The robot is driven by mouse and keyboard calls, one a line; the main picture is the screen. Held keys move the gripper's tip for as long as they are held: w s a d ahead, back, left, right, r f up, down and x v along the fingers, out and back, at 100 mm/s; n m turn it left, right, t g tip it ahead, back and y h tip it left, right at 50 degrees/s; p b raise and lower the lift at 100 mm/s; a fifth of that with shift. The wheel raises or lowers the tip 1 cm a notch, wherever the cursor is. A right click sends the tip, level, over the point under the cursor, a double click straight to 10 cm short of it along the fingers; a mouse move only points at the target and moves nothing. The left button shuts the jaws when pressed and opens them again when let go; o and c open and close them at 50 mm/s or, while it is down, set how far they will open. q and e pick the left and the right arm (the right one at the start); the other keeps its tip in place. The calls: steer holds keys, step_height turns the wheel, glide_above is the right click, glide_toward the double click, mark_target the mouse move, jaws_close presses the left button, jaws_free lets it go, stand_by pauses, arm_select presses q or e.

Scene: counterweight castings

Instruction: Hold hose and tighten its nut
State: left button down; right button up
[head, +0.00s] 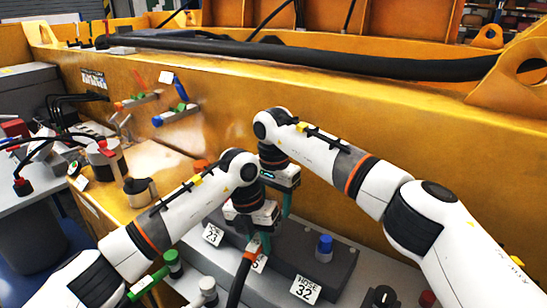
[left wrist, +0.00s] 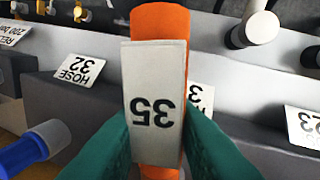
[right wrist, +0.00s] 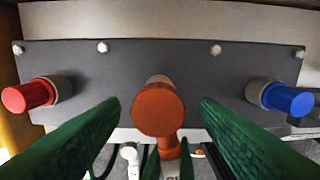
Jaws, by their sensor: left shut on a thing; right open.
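The hose (head: 238,284) is black with an orange end piece (left wrist: 158,22) and a white tag marked 35 (left wrist: 155,100), upside down in the left wrist view. My left gripper (head: 265,240) is shut on the hose at this orange part, its green fingers on both sides. In the right wrist view the hose's round orange end, seemingly its nut (right wrist: 158,108), is in front of a pale fitting (right wrist: 158,79) on a dark block. My right gripper (right wrist: 159,112) is open, with one finger on each side of the nut and visible gaps. Whether the nut is seated is hidden.
The dark block (right wrist: 120,68) also carries a red-capped port (right wrist: 28,96) and a blue-capped port (right wrist: 287,99). A tag marked 32 (head: 305,289) and a tag marked 23 (head: 212,234) stand nearby. A yellow wall (head: 330,120) rises close behind both arms.

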step_height(320, 180, up, 12)
steer(key=shift+f, duration=0.15)
stand_by(0.4)
steer(key=s+a+r+n+y, duration=0.1)
steer(key=s+a+r+y, duration=0.3)
steer(key=r, duration=0.5)
steer(key=s+a+r+y, duration=0.3)
steer(key=a+r, duration=0.2)
steer(key=r, duration=0.4)
steer(key=s+a+r+n+y, duration=0.1)
steer(key=s+a+r+y, duration=0.3)
steer(key=r, duration=0.5)
steer(key=w+d+f+m+t+y, duration=0.1)
steer(key=w+d+f+m, duration=0.35)
steer(key=f, duration=0.85)
steer(key=w+d+f+m+t, duration=0.1)
steer(key=d+f+m+t, duration=0.1)
steer(key=d+f+m, duration=0.65)
steer(key=w+d+f+m+t+y, duration=0.1)
steer(key=w+d+f+m, duration=0.2)
steer(key=d+f, duration=0.95)
steer(key=x, duration=0.4)
steer(key=s+f+x, duration=0.1)
steer(key=x, duration=0.2)
steer(key=f+x, duration=0.1)
steer(key=x, duration=0.3)
steer(key=shift+s+f, duration=0.1)
steer(key=shift+f, duration=0.05)
